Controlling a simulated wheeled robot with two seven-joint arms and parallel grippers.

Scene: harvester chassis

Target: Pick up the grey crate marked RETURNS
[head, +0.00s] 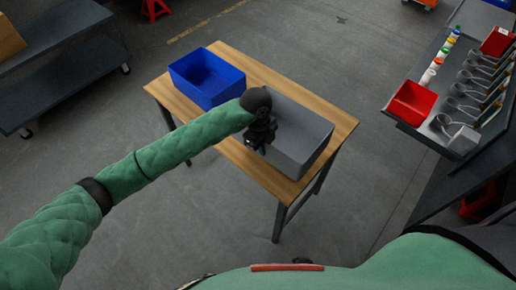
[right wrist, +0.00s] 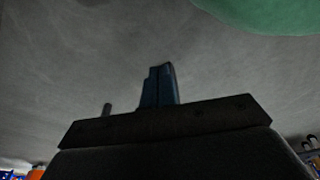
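A grey crate (head: 306,152) stands upright on the right half of a wooden-topped table (head: 325,110). No RETURNS marking can be read on it from here. My left arm reaches in from the left, and my left gripper (head: 258,143) is at the crate's left end, covering part of its wall and rim. I cannot tell whether its fingers touch the crate or how far apart they are. In the right wrist view, the dark finger parts of my right gripper (right wrist: 160,86) point over bare grey floor, with nothing seen between them.
A blue crate (head: 207,78) stands on the table's left half, behind my left arm. A dark bench (head: 440,135) at the right holds a red bin (head: 411,102) and several small parts. A grey shelf cart (head: 60,65) stands at the upper left. Floor around the table is clear.

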